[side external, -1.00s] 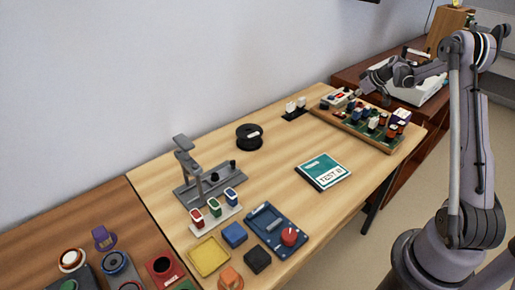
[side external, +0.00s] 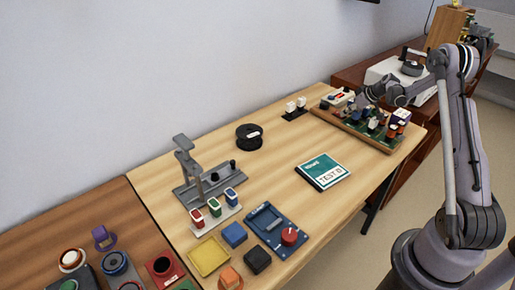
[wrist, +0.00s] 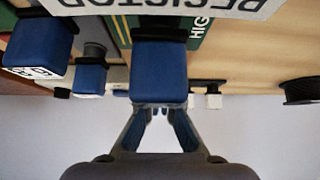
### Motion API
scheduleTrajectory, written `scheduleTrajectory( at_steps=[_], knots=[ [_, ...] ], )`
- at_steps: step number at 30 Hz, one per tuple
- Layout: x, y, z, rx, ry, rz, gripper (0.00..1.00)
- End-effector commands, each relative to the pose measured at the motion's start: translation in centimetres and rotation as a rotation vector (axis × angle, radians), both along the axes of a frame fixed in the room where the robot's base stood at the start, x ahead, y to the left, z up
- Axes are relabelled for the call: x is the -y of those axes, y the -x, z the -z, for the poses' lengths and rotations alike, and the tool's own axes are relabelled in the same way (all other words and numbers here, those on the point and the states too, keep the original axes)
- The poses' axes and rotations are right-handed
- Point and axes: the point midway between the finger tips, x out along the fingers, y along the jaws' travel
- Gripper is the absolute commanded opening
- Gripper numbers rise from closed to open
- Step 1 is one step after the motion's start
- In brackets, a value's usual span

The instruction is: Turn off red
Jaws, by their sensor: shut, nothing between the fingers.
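A red rocker switch (side external: 197,216) stands in a pale three-switch strip, beside a green switch (side external: 214,206) and a blue switch (side external: 231,194). Whether the red one is on or off is too small to tell. Other red controls are a round knob (side external: 289,237) on a blue box and a red unit (side external: 164,266) at lower left. My gripper is far from these, at the component board (side external: 352,127) on the far right. In the wrist view my gripper (wrist: 160,108) is shut and empty, close behind a blue block (wrist: 160,70); I cannot tell if they touch.
A grey stand (side external: 188,170) rises behind the switches. A black spool (side external: 249,136) and a green-and-white booklet (side external: 323,171) lie on the table between the switches and the board. Bare wood surrounds the booklet.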

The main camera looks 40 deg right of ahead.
Motion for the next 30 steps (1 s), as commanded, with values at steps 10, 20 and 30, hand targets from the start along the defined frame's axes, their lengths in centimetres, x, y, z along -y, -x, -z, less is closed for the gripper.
scheduleTrajectory(
  at_steps=[10, 20, 30],
  knots=[
    [0.0, 0.1, -0.2, -0.001, 0.001, 0.001, 0.0],
    [0.0, 0.0, -1.4, -0.001, 0.0, 0.0, 0.0],
    [0.0, 0.0, -1.6, 0.0, 0.0, 0.0, 0.0]
  ],
)
